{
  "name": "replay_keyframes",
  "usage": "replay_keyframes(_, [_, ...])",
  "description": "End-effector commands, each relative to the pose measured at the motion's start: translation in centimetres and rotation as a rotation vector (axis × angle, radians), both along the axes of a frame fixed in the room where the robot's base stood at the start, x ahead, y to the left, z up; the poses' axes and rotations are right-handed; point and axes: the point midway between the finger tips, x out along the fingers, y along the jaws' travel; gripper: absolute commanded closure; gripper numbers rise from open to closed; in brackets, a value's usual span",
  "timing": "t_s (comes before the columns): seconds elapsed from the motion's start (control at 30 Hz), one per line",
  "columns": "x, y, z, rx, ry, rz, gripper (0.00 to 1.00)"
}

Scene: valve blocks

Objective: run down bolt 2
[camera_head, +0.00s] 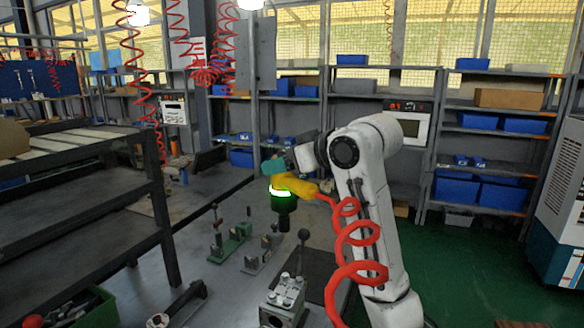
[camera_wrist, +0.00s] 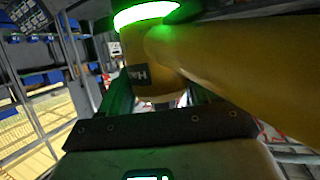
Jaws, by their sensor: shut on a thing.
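My gripper (camera_head: 277,171) is shut on the yellow body of a power driver (camera_head: 297,186). The driver has a lit green-white ring, a dark lower part pointing down and a red coiled hose. In the wrist view the yellow driver (camera_wrist: 205,60) fills the space between my gripper's fingers (camera_wrist: 160,95), with its ring glowing green. A grey valve block (camera_head: 283,302) stands on the bench below, nearer the camera, with several small bolts (camera_head: 286,279) on top. The driver's tip is in the air, apart from the block. I cannot tell which bolt is bolt 2.
A green-based clamp fixture (camera_head: 230,247) and a grey one (camera_head: 262,257) stand on the bench left of the driver. An upright dark post (camera_head: 302,253) is near the block. A green bin (camera_head: 93,310) is at lower left. The red hose hangs beside my arm.

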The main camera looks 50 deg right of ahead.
Motion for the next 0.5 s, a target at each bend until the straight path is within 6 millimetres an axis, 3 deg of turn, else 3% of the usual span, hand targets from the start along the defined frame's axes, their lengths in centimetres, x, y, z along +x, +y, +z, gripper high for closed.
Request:
replay_keyframes(0.37, [-0.1, -0.1, 0.5, 0.0, -0.007, -0.001, 0.85])
replay_keyframes(0.5, [-0.1, -0.1, -0.8, -0.001, -0.006, -0.001, 0.85])
